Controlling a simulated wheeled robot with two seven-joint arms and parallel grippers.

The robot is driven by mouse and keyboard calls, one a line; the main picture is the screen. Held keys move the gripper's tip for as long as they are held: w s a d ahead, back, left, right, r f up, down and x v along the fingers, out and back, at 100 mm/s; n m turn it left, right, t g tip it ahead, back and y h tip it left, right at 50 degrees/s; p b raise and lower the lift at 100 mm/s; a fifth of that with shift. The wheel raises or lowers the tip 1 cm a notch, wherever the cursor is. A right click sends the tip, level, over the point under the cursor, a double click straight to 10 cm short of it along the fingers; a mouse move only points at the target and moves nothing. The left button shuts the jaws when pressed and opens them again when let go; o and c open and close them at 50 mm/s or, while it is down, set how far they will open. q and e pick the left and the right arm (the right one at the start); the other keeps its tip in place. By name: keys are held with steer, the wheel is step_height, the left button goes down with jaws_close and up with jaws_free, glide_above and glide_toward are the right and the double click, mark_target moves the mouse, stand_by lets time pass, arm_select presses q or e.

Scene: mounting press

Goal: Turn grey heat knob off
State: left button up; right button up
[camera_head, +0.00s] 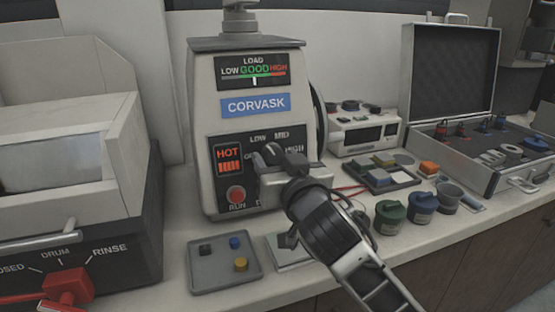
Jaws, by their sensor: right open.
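The mounting press (205,130) stands in the middle of the bench, with a blue CORVASK label and a dark control panel. Its HOT indicator (229,160) is lit orange-red. The grey heat knob (271,153) shows in part at the panel, below the LOW and MID marks. My right gripper (264,165) is open at the panel, with its fingers at the knob. The gripper hides part of the knob and the OFF mark, so I cannot tell whether the fingers touch it. My left gripper is out of view.
A red RUN button (236,195) sits left of my gripper. A grey tray (205,277) with small pieces lies in front of the press. Green (389,215) and blue (422,207) jars stand right of my arm, near an open case (408,75). A machine with a red handle (68,285) stands left.

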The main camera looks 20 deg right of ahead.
steer(key=shift+w, duration=0.2)
steer(key=shift+c, duration=0.3)
steer(key=c, duration=0.9)
